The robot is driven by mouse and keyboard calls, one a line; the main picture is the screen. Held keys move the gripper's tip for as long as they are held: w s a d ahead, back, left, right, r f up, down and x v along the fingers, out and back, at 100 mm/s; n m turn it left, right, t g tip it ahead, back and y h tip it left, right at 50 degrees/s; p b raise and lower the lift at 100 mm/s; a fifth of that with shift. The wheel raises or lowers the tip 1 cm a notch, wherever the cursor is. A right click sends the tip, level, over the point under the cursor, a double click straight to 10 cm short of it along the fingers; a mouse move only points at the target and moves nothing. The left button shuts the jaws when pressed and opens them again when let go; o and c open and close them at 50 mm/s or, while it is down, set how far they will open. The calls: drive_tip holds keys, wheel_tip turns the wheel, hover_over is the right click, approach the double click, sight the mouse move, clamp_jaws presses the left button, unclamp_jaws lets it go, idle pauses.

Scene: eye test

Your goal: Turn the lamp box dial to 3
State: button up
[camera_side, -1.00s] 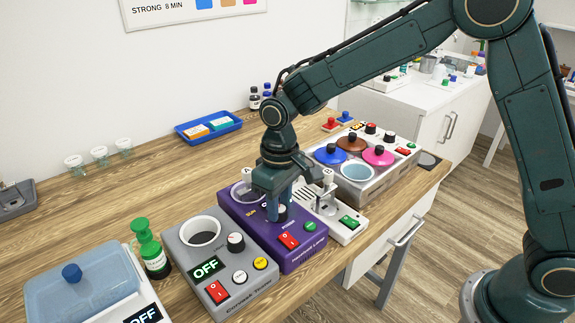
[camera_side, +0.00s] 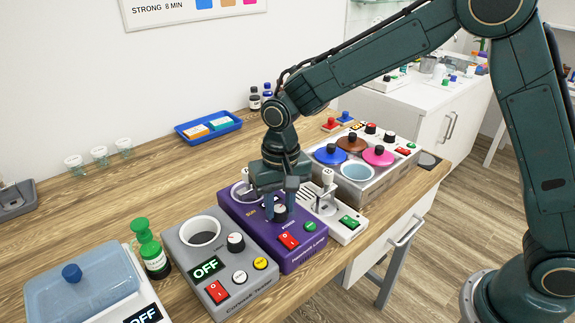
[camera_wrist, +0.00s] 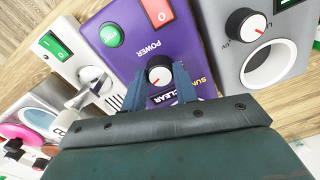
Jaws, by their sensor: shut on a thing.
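The lamp box (camera_side: 305,262) is the purple box in the middle of the row in the side view; it also shows in the wrist view (camera_wrist: 128,48). Its dial (camera_wrist: 159,73) has a pale face with a red pointer line and a dark rim. The number it points to cannot be read. My gripper (camera_side: 280,212) points down over the lamp box, its fingers on either side of the dial and shut on it. In the wrist view my gripper (camera_wrist: 158,84) hides part of the box's face and lettering below the dial.
A red switch (camera_side: 288,240) and a green button (camera_side: 310,226) sit close to the dial. A grey box (camera_side: 232,300) reading OFF stands left; a white device (camera_side: 345,234) stands right.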

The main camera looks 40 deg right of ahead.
sight(282, 208)
drive_tip(key=o, duration=1)
drive_tip(key=shift+r, duration=0.15)
drive_tip(key=r, duration=1.3)
drive_tip(key=shift+d+r, duration=0.25)
drive_tip(key=shift+r, duration=0.05)
drive_tip(key=shift+s, duration=0.1)
